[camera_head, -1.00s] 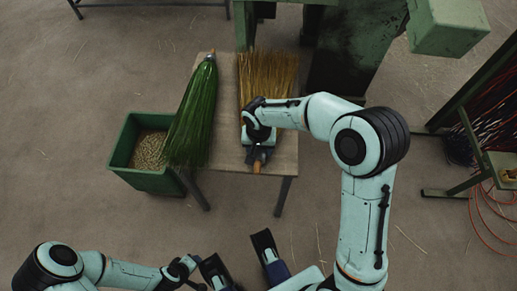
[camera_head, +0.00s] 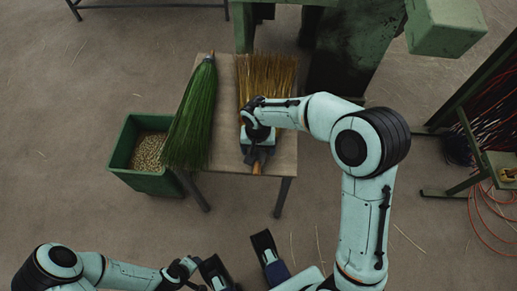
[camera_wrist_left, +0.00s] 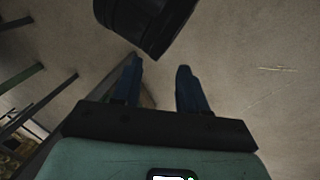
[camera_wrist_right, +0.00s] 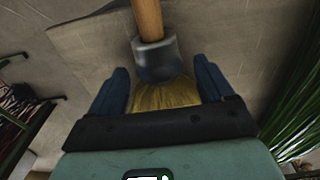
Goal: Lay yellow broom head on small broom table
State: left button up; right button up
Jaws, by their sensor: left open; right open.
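The yellow broom head (camera_head: 268,78) lies on the small broom table (camera_head: 228,142), its bristles toward the table's far edge. Its wooden handle stub (camera_head: 257,169) points to the near edge. My right gripper (camera_head: 255,158) is right over its neck. In the right wrist view the open fingers (camera_wrist_right: 163,92) stand on either side of the broom's bristles (camera_wrist_right: 165,95) and grey collar (camera_wrist_right: 156,58), with gaps on both sides. My left gripper (camera_wrist_left: 158,80) is open and empty, low and away from the table, near my base.
A green broom head (camera_head: 196,115) lies along the table's left side. A green bin of pellets (camera_head: 147,172) stands at the table's left. A green machine (camera_head: 345,50) is behind the table. A rack with coloured wires (camera_head: 485,130) is at the right.

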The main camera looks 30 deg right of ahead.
pick_arm(q)
jog(key=shift+g+h, duration=0.4)
jog(key=shift+g, duration=0.2)
jog(key=s+r, duration=0.1)
jog(key=s+d+r+p, duration=0.1)
jog(key=s, duration=0.1)
jog(key=s+d+r+p, duration=0.1)
jog(key=shift+s+r, duration=0.15)
pick_arm(e)
notch_tip(320, 180, up, 11)
jog(key=shift+s+a, duration=0.2)
jog(key=shift+s, duration=0.1)
